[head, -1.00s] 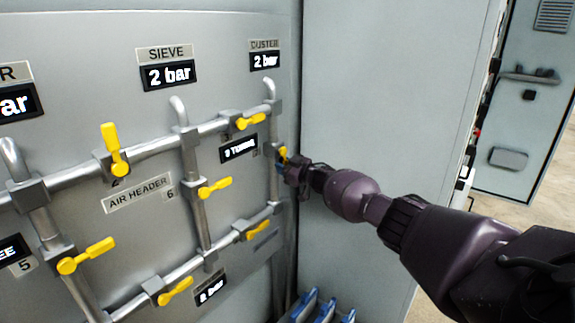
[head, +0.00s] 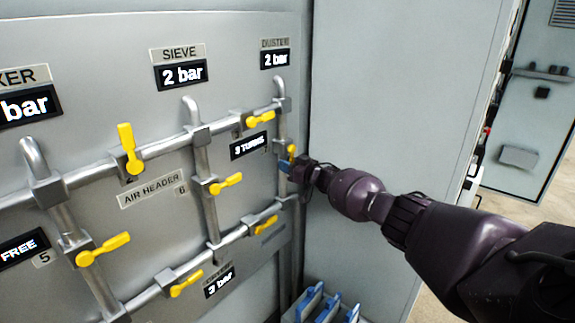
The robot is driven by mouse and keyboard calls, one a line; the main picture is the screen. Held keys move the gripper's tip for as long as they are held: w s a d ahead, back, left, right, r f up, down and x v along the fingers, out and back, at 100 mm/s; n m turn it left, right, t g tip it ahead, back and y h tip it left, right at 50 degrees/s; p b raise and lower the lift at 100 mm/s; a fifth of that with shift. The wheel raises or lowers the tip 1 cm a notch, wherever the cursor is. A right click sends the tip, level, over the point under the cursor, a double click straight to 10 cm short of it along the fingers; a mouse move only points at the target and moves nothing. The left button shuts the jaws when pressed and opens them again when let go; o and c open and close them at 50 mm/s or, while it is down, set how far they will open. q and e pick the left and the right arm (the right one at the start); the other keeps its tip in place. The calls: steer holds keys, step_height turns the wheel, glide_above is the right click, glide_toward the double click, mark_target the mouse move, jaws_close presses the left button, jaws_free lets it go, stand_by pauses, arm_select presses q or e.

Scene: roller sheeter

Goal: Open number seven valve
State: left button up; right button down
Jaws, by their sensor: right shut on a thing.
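The yellow handle (head: 291,149) of the valve on the right vertical pipe, under the DUSTER label, shows only in part behind my right gripper. Its number plate is too small to read. My right gripper (head: 287,165) is at this valve, shut on its yellow handle; its fingers hide most of the handle and valve body. My left gripper is not in view.
Other yellow valve handles sit on the grey pipes, such as one (head: 226,184) by number 6 and one (head: 103,249) by number 5. A "3 TURNS" display (head: 249,146) is left of my gripper. A grey cabinet side (head: 390,100) stands close on the right.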

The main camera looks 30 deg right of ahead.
steer(key=c, duration=0.9)
jaws_free()
steer(key=shift+c, duration=0.2)
steer(key=shift+s, duration=0.2)
steer(key=p+v, duration=0.1)
steer(key=v, duration=0.9)
steer(key=shift+s+p, duration=0.25)
steer(key=shift+p, duration=0.05)
steer(key=shift+d, duration=0.1)
